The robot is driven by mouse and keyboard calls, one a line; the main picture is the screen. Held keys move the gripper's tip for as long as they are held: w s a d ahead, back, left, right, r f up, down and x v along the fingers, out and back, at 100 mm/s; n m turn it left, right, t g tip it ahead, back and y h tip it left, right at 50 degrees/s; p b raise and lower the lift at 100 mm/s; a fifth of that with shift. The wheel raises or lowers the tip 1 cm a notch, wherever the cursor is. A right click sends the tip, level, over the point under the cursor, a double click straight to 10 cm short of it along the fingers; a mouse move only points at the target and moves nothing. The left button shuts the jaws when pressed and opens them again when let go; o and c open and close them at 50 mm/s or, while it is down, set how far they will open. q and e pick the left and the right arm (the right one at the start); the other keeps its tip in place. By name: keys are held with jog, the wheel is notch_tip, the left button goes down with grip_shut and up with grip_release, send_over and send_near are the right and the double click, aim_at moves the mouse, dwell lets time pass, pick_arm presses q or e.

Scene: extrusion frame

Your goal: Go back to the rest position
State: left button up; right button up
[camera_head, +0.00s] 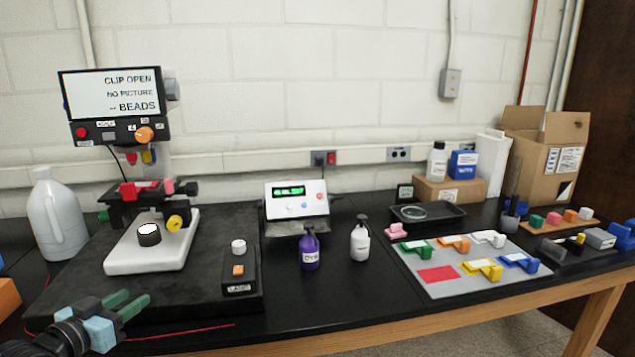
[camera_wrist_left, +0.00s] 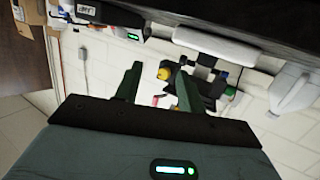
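My left gripper (camera_head: 137,297) is at the lower left of the head view, over the front left part of the bench. Its two green fingers are apart, with nothing between them. In the left wrist view the fingers (camera_wrist_left: 158,82) also stand apart and empty, and the scene appears turned upside down. The microscope-like device (camera_head: 150,245) with a white base stands behind the gripper, apart from it. My right gripper is not in either view.
A screen (camera_head: 112,93) tops the device. A white jug (camera_head: 55,215) stands at left. A small black box (camera_head: 240,280) with knobs is right of the gripper. Purple (camera_head: 310,250) and white (camera_head: 360,243) bottles stand mid-bench. A grey mat (camera_head: 440,285) holds several coloured clips.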

pick_arm(q)
jog(key=s+d+f+g, duration=0.1)
jog(key=s+d+f, duration=0.2)
jog(key=s+f, duration=0.35)
jog(key=s+d+f+g, duration=0.1)
jog(key=s+d+f, duration=0.2)
jog(key=f, duration=0.6)
jog(key=s+d+f+g, duration=0.1)
jog(key=s+d+f, duration=0.1)
jog(key=s+f, duration=0.45)
jog(key=s+d+f+g, duration=0.1)
jog(key=s+d+f, duration=0.2)
jog(key=s, duration=0.3)
jog(key=s+d+f+g+y, duration=0.1)
jog(key=s+d+f, duration=0.3)
jog(key=s, duration=0.3)
jog(key=s+d+f+g, duration=0.1)
jog(key=s+d+f, duration=0.2)
jog(key=s+f, duration=0.2)
jog(key=shift+s+d+f+g, duration=0.2)
jog(key=shift+s+d+g, duration=0.1)
jog(key=shift+s, duration=0.5)
